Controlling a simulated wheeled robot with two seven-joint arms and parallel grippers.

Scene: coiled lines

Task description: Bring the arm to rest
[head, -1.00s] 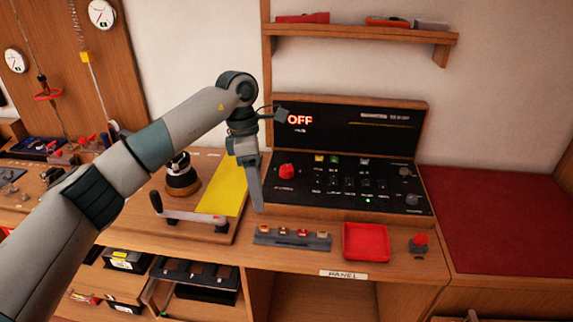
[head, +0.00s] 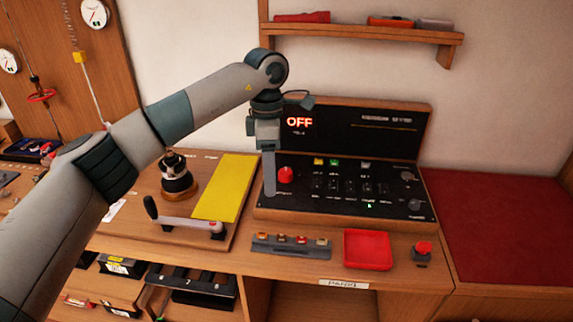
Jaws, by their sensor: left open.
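My left arm (head: 200,100) reaches in from the left in the head view. My left gripper (head: 270,190) points down in front of the left part of the black control panel (head: 400,190), beside its red knob (head: 286,175). The jaws are open, with one long grey finger showing and nothing seen between them. Whether the finger touches the panel cannot be told. The panel's upright screen (head: 370,130) reads "OFF" in red. My right gripper is out of view.
A yellow plate (head: 224,188), a crank handle (head: 188,223) and a dark round knob (head: 177,178) are to the left. A grey strip (head: 290,246), a red tray (head: 368,250) and a red button (head: 423,248) line the front. A shelf (head: 360,33) hangs above; a red mat (head: 490,225) is clear.

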